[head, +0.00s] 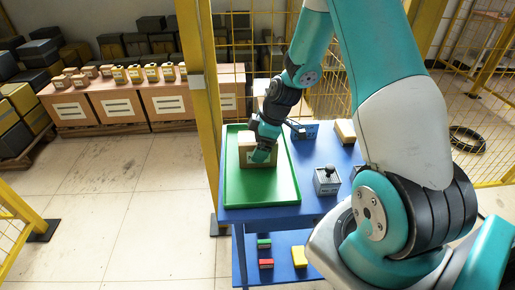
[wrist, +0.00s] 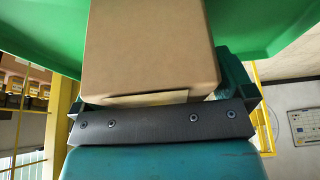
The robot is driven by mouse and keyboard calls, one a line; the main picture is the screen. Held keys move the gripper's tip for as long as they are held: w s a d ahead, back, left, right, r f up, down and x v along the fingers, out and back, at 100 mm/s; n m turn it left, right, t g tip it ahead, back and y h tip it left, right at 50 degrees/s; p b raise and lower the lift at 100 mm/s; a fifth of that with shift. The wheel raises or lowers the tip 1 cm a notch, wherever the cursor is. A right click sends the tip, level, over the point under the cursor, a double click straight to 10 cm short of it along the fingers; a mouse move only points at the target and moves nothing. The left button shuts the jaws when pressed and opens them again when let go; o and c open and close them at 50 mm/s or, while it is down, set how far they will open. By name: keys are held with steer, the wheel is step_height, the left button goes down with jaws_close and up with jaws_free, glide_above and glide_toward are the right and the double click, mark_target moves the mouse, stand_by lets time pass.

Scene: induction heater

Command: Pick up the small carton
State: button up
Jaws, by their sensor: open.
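A brown carton (head: 246,143) stands in the green tray (head: 232,196) on the blue table. My gripper (head: 262,153) is at the carton's right front side in the head view and hides part of it. In the wrist view the carton (wrist: 150,50) fills the upper middle, close to the dark gripper bar (wrist: 165,123). A teal finger shows beside its right edge. The jaws are open. I cannot tell whether the fingers touch the carton. A pale label edge shows low on the carton.
Small coloured boxes (head: 265,263) lie on the lower shelf. A yellow post (head: 199,100) rises left of the table.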

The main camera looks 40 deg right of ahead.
steer(key=shift+f, duration=0.15)
stand_by(0.3)
steer(key=c, duration=1.1)
steer(key=shift+c, duration=0.2)
